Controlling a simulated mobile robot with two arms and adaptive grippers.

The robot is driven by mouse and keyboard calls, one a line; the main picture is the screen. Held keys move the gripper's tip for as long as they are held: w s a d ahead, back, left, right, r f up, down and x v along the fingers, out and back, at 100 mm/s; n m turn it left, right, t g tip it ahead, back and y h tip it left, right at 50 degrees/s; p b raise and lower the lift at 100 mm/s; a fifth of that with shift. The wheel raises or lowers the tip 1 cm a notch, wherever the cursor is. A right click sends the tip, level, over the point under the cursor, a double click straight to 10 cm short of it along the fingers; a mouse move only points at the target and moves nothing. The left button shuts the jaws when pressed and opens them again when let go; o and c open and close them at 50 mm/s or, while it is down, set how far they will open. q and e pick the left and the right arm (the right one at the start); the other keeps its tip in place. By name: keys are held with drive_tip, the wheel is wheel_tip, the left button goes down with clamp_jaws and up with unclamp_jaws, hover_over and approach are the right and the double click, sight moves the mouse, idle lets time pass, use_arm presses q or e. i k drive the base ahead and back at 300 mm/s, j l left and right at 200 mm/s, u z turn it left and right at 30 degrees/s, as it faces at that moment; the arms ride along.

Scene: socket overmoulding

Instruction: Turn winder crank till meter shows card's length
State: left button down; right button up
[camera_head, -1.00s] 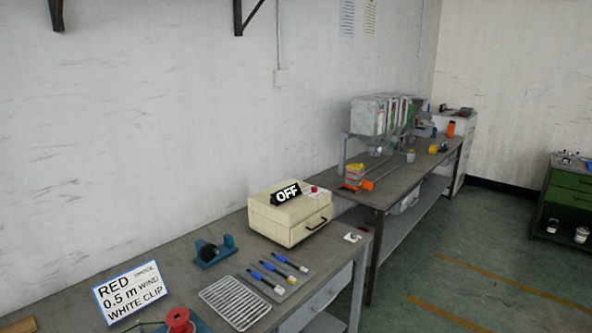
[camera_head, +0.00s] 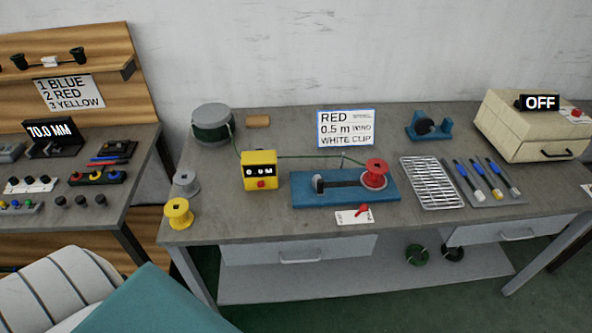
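The winder is a blue base (camera_head: 345,200) on the middle table with a red spool (camera_head: 375,172) at its right end. A small grey-black part stands at its left end; I cannot tell which part is the crank. The yellow meter (camera_head: 259,170) stands left of the winder, its small display seeming to read 0.0 M. A dark green cord runs from a grey-green drum (camera_head: 212,124) past the meter to the spool. The card (camera_head: 346,128) stands behind the winder and reads RED, 0.5 m WIND, WHITE CLIP. Neither gripper is in view.
A small red lever (camera_head: 362,210) on a white label lies in front of the winder. A wire rack (camera_head: 432,182), blue-handled tools and a cream box (camera_head: 530,125) marked OFF are to the right. Yellow (camera_head: 178,213) and grey (camera_head: 186,183) spools stand left.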

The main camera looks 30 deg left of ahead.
sight(319, 183)
drive_tip(key=u, duration=0.85)
